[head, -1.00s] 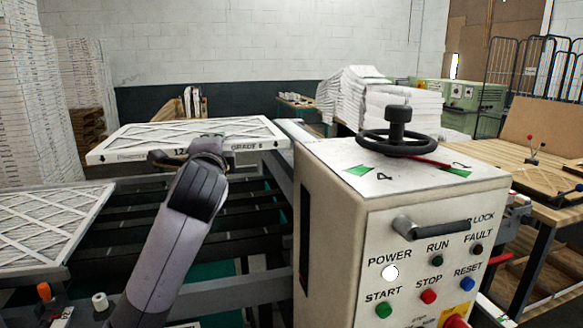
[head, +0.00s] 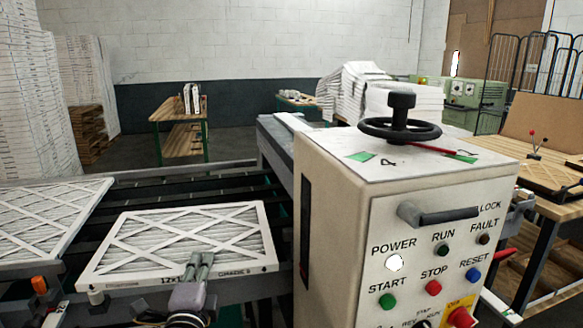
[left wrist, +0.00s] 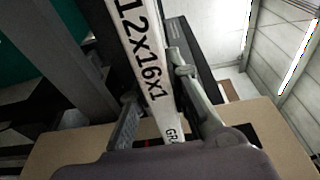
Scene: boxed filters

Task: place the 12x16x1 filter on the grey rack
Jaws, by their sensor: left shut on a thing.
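The 12x16x1 filter (head: 185,240) is a flat white pleated panel with a white cardboard frame. It lies roughly level over the grey metal frame with dark bars (head: 140,197), left of the control box. I cannot tell whether it touches the bars. My left gripper (head: 197,268) is shut on the middle of its near edge, partly covering the printed size. In the left wrist view my left gripper (left wrist: 155,95) has a finger on each side of the filter's labelled edge (left wrist: 143,60). No grey rack can be made out for certain. My right gripper is not in view.
A white control box (head: 420,200) with a black handwheel (head: 400,130) stands close to the right of the filter. Another filter (head: 45,220) lies at the left. A wooden bench (head: 180,112) stands behind, and tall white stacks (head: 35,100) stand at the back left.

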